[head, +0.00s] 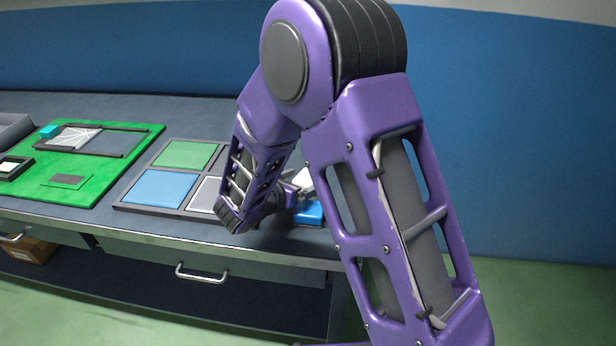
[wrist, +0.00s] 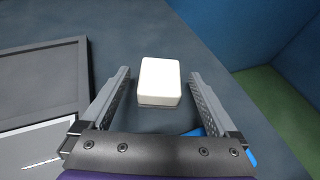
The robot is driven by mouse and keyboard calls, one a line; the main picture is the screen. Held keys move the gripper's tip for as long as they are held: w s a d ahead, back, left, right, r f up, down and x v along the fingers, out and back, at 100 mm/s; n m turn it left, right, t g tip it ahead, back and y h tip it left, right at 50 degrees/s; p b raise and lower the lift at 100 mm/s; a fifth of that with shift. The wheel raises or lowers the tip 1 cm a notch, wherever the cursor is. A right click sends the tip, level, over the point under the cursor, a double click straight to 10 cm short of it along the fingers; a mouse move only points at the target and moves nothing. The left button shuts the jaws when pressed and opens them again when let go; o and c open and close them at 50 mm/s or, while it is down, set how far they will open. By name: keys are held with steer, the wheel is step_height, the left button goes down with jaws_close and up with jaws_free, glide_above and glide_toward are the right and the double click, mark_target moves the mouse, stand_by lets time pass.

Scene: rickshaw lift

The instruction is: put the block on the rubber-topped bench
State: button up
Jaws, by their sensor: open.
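A white block (wrist: 160,78) with a grey lower edge shows in the wrist view over the dark bench top (wrist: 222,75). It sits between the two fingers of my open gripper (wrist: 160,72), near their tips, with a gap on each side. In the head view the same bench (head: 225,122) runs along the blue wall. There my gripper (head: 303,194) is low over its right end, mostly hidden by my arm, and a white piece of what looks like the block (head: 304,179) shows beside it. I cannot tell how high the fingers are above the top.
A blue item (head: 309,214) lies under my gripper, mostly hidden. Left of it is a dark tray (head: 165,209) with green, blue and pale panels. Further left, a green mat (head: 130,149) holds frames and a small teal block (head: 48,131). The bench's right edge is close.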

steer(key=v, duration=0.9)
steer(key=shift+s+p, duration=0.1)
steer(key=shift+p, duration=0.3)
